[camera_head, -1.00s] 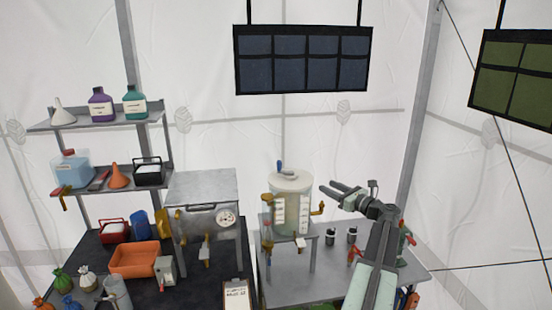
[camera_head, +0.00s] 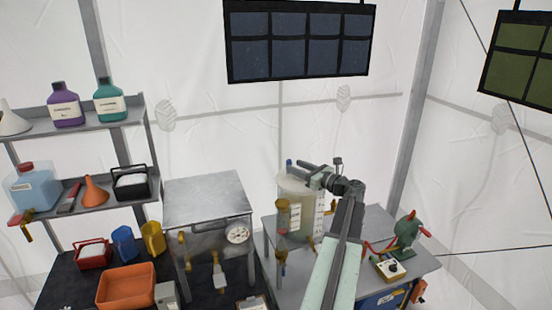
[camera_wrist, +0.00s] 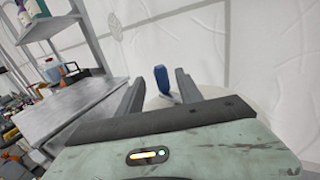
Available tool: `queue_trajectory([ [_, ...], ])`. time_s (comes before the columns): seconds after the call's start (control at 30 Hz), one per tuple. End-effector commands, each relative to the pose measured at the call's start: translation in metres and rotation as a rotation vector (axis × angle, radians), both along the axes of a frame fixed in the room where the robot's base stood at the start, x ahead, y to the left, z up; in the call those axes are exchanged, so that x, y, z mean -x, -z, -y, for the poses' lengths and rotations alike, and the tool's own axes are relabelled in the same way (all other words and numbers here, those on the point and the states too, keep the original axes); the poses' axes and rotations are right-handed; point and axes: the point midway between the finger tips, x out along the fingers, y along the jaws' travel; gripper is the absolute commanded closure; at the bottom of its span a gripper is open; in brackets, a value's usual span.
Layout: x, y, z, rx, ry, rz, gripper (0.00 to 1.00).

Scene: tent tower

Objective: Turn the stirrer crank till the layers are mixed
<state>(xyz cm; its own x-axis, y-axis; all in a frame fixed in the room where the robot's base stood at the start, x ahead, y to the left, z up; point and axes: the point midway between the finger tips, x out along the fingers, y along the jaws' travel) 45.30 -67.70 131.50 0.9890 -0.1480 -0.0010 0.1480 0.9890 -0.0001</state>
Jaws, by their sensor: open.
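The stirrer tank (camera_head: 296,228) is a pale cylinder with a white scale strip on its front, standing on a grey bench. In the wrist view the blue crank handle (camera_wrist: 162,78) stands upright on the tank's pale lid (camera_wrist: 205,92). My gripper (camera_head: 302,166) is open over the top of the tank. In the wrist view my gripper (camera_wrist: 157,82) has one finger on each side of the blue handle, with space between. I cannot tell whether the handle is fully between the fingertips or just beyond them. The layers inside the tank are not clear from here.
A metal cabinet (camera_head: 208,199) with a round gauge stands left of the tank. A green hand-cranked device (camera_head: 408,230) and a small box with a knob (camera_head: 388,268) sit to the right on the bench. A dark panel (camera_head: 298,42) hangs above.

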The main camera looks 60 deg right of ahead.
Motion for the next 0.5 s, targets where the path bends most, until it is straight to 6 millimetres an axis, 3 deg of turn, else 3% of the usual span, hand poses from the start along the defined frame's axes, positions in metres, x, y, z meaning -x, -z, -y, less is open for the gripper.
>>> queue_trajectory([
  [0.13,-0.010,0.000,0.004,0.000,0.002,0.000,0.57],
  [0.5,-0.069,0.000,0.014,0.000,0.004,0.000,0.57],
])
